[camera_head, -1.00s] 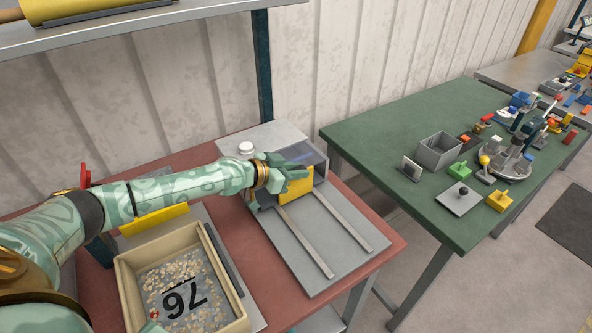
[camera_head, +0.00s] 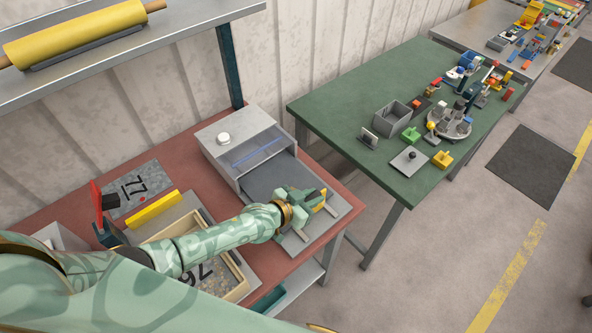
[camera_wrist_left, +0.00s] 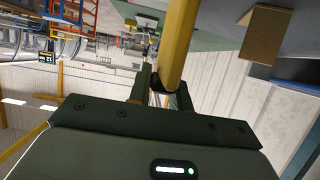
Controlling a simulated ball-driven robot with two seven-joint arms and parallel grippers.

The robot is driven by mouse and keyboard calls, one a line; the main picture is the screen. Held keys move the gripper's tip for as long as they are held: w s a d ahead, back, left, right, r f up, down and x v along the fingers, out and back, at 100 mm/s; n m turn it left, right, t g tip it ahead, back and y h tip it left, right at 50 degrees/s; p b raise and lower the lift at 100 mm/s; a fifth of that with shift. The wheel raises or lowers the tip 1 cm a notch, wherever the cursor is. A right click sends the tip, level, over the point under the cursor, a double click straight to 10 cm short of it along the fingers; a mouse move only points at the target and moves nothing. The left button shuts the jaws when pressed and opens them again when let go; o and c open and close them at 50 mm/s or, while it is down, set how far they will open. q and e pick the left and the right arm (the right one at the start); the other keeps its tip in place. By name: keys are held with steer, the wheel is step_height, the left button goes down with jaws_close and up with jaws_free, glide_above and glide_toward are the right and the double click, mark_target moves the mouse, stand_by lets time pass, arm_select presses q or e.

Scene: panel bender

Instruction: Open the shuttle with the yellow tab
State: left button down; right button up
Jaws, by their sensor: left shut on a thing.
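The shuttle (camera_head: 268,178) is a dark grey flat slide that sticks out from the front of a light grey housing (camera_head: 230,142). Its yellow tab (camera_head: 319,202) is at the outer end, partly covered by my left gripper (camera_head: 310,201). That gripper is shut on the tab, well away from the housing. In the left wrist view the yellow tab (camera_wrist_left: 182,40) stands between the dark fingers. A blue strip (camera_head: 258,152) shows inside the housing behind a clear front. My right gripper is not in view.
A beige tray (camera_head: 240,268) marked 76 lies under my left forearm. A red lever (camera_head: 97,198) stands at the left. A green table (camera_head: 345,105) with a grey bin (camera_head: 392,117) is at the right. The floor between has free room.

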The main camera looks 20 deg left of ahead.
arm_select(q)
steer(key=shift+s+d+p, duration=0.25)
steer(key=shift+s+d, duration=0.15)
steer(key=shift+d, duration=0.3)
steer(key=shift+s+d+p, duration=0.25)
steer(key=shift+s+d, duration=0.15)
steer(key=shift+d, duration=0.3)
steer(key=shift+s+d+p, duration=0.25)
steer(key=shift+s+d, duration=0.15)
steer(key=shift+d, duration=0.3)
steer(key=c, duration=1.3)
jaws_free()
steer(key=p+v, duration=0.2)
steer(key=v, duration=1.4)
steer(key=shift+s+p, duration=0.25)
steer(key=shift+p, duration=0.1)
steer(key=shift+f, duration=0.1)
